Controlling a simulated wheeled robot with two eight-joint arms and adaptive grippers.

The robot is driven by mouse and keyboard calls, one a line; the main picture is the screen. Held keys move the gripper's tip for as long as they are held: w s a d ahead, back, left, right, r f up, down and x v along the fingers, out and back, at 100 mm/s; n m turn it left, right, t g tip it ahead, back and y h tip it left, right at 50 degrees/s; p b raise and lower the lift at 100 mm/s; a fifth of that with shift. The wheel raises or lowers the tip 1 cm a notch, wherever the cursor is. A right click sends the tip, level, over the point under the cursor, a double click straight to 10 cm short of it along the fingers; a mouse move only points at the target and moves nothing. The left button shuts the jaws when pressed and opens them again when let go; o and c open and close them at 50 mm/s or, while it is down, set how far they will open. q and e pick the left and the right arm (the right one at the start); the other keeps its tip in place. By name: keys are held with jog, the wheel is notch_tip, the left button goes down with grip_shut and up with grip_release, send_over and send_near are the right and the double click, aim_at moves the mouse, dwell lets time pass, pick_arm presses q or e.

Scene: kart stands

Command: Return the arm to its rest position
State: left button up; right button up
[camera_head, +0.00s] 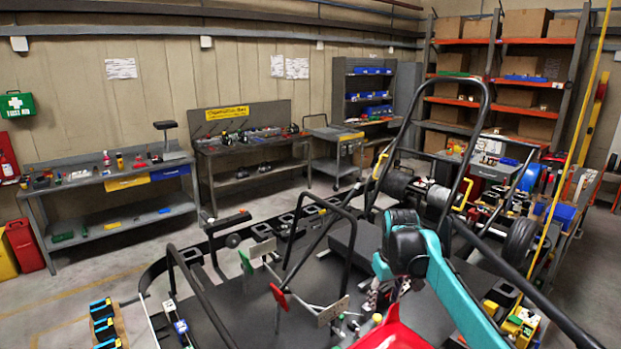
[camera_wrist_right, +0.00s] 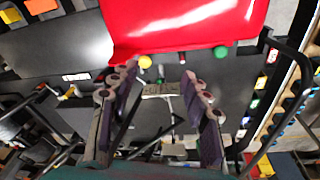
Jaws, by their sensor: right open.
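My right arm (camera_head: 450,280), teal and dark, reaches over the kart stand from the right in the head view. Its gripper (camera_wrist_right: 160,75) shows in the right wrist view with two purple-grey fingers spread apart and nothing held between them. The fingers hang above a dark work surface (camera_wrist_right: 70,45) with small parts on it. A yellow ball-like part (camera_wrist_right: 145,62) and a green one (camera_wrist_right: 220,52) lie beyond the fingertips. In the head view the gripper is small and partly lost among the parts below the arm's dark joint. My left gripper is not visible.
A red panel (camera_wrist_right: 185,25) lies just past the fingers; it also shows in the head view (camera_head: 395,335). Black tube frames (camera_head: 318,240) rise around the arm. Workbenches (camera_head: 110,187) and a shelf rack (camera_head: 500,85) stand along the back.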

pick_arm(q)
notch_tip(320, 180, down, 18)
jog(key=b, duration=1.6)
pick_arm(e)
jog(key=s+a+f+m+t, duration=0.1)
jog(key=s+f+t, duration=0.1)
jog(key=s+f, duration=1)
jog(key=s+a+f+m+t, duration=0.1)
jog(key=s+f+m+t, duration=0.1)
jog(key=s+f, duration=1)
jog(key=s+t, duration=0.1)
jog(key=s, duration=0.4)
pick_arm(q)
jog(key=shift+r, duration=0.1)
pick_arm(e)
jog(key=shift+a, duration=0.1)
